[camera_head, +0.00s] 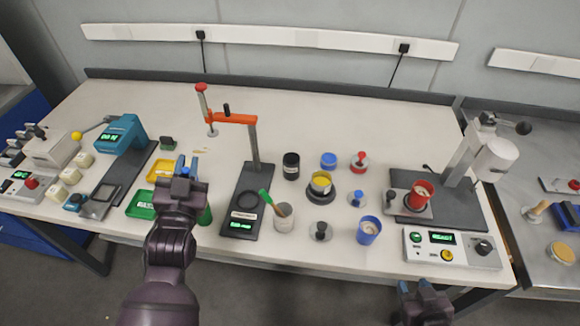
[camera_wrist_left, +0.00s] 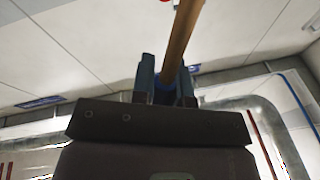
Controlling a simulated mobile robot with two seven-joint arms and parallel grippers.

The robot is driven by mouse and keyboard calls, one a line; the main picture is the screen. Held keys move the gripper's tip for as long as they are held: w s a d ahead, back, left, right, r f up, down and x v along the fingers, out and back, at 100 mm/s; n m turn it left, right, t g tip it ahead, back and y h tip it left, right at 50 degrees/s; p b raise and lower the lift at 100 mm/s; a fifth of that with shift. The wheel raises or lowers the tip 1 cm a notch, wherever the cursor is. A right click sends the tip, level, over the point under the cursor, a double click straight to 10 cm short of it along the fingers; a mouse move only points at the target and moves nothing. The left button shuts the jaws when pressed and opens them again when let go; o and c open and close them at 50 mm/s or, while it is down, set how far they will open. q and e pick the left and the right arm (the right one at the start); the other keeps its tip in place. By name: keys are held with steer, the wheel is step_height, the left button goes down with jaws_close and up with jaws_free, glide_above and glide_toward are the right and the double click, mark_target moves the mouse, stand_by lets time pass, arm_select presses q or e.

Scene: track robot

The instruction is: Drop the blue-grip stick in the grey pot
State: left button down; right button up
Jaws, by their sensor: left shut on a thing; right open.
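My left gripper (camera_head: 187,166) is raised over the left part of the bench, above the area of the yellow and green trays. It is shut on the blue-grip stick, whose wooden shaft (camera_wrist_left: 182,40) shows in the left wrist view, with the blue grip (camera_wrist_left: 165,88) between the fingers. In the head view the stick is hard to make out. The grey pot (camera_head: 284,223) stands upright to the right of my left gripper, near the front edge, with a green-grip stick (camera_head: 265,199) leaning in it. My right gripper (camera_head: 417,288) is open and empty at the bottom, in front of the bench.
A green pot (camera_head: 206,214) is close beside my left arm. A blue cup (camera_head: 369,230) and a dark knobbed weight (camera_head: 320,231) stand right of the grey pot. The bench's back middle is clear.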

steer(key=shift+w+r, duration=0.1)
steer(key=shift+w, duration=0.1)
stand_by(0.3)
